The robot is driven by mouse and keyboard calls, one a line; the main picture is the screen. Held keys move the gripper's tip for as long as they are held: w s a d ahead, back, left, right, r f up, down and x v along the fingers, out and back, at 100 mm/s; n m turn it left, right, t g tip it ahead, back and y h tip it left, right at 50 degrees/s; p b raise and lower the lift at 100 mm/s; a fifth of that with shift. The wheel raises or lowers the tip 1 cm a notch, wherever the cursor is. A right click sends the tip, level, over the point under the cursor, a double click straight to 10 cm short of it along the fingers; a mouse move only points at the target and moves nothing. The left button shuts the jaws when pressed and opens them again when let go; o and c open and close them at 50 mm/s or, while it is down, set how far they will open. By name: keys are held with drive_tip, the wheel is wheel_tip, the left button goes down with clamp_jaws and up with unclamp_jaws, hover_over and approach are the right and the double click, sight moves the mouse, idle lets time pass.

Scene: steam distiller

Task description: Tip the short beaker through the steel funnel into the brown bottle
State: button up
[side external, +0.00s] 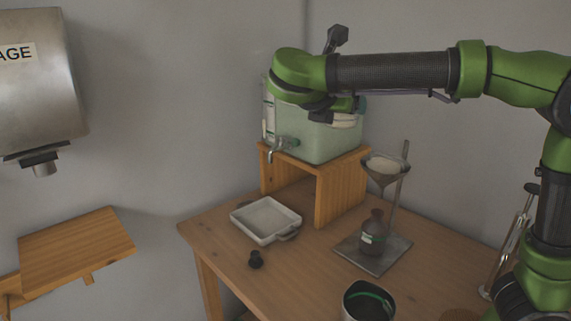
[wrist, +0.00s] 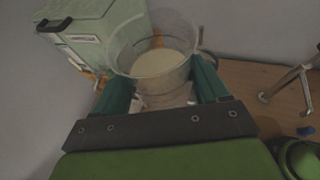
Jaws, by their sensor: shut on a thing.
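My gripper (wrist: 162,88) is shut on the short beaker (wrist: 152,48), a clear vessel with cream-coloured contents, between its green fingers in the wrist view. In the side view my gripper (side external: 350,104) is in front of the tank, and the beaker is hard to make out against it. The steel funnel (side external: 386,176) sits on a stand, lower and to the right of my gripper; its mouth looks pale inside. The brown bottle (side external: 374,235), with a pale label, stands upright below the funnel on the stand's base plate.
The pale green tank (side external: 325,142) with a tap stands on a wooden riser (side external: 340,189). A metal stand (side external: 510,245) is at right. A steel dispenser hangs at left.

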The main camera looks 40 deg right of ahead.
drive_tip(key=shift+s+a+r+m+g, duration=0.1)
drive_tip(key=shift+s+a+m+g, duration=0.2)
drive_tip(key=shift+a+m+g, duration=0.1)
wheel_tip(320, 180, down, 18)
drive_tip(key=shift+s+d+r, duration=0.1)
drive_tip(key=d+r+m+y, duration=0.2)
drive_tip(key=d+r+y, duration=0.2)
drive_tip(key=y, duration=0.3)
drive_tip(key=shift+s+d+r, duration=0.15)
drive_tip(key=shift+s+d, duration=0.2)
drive_tip(key=shift+d, duration=0.1)
idle(0.6)
drive_tip(key=shift+d+r+y+p, duration=0.2)
drive_tip(key=shift+r+y, duration=0.25)
drive_tip(key=shift+y, duration=0.35)
drive_tip(key=shift+d+r+y+p, duration=0.15)
drive_tip(key=shift+r+y, duration=0.25)
drive_tip(key=shift+y, duration=0.4)
drive_tip(key=shift+s+d+r+m+t+y+p, duration=0.15)
drive_tip(key=shift+r+m+y+p, duration=0.15)
drive_tip(key=shift+y+p, duration=0.35)
drive_tip(key=shift+w+d+r+m+t+y+p, duration=0.1)
drive_tip(key=shift+r+m+t+y+p, duration=0.1)
drive_tip(key=shift+r+y+p, duration=0.35)
idle(2.2)
